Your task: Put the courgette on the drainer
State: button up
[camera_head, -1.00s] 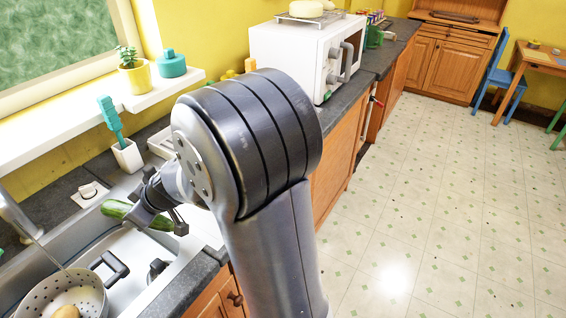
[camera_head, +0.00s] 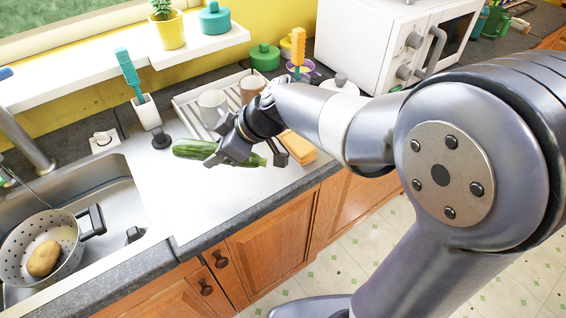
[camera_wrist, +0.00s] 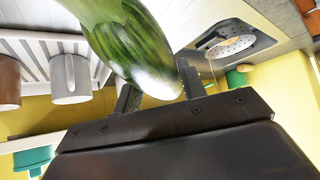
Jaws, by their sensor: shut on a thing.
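The courgette (camera_head: 192,149) is dark green and lies roughly level between the jaws of my gripper (camera_head: 243,154). My gripper is shut on it, and it appears to be held above the smooth pale draining board (camera_head: 190,210) right of the sink. The exact height is hard to tell. A white slatted drainer rack (camera_head: 187,100) with mugs stands just behind the courgette; my gripper hides part of it. In the wrist view the courgette (camera_wrist: 125,38) fills the upper middle between the fingers, and the slatted rack (camera_wrist: 35,48) shows at left.
A grey mug (camera_head: 212,108) and a brown mug (camera_head: 252,86) stand on the rack. A yellow-orange block (camera_head: 298,147) lies right of my gripper. The sink (camera_head: 115,185) at left holds a colander (camera_head: 70,232) with a potato (camera_head: 43,259). A microwave (camera_head: 385,45) stands behind my arm.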

aim_at(260, 160)
notch_tip(260, 160, down, 10)
jog(key=shift+d+r, duration=0.1)
dwell(0.4)
jog(key=shift+f+b, duration=0.25)
jog(key=shift+b, duration=0.2)
jog(key=o, duration=1.1)
jog(key=shift+r, duration=0.1)
jog(key=shift+r+p, duration=0.15)
jog(key=shift+p, duration=0.2)
jog(key=v, duration=1.2)
jog(key=shift+b, duration=0.3)
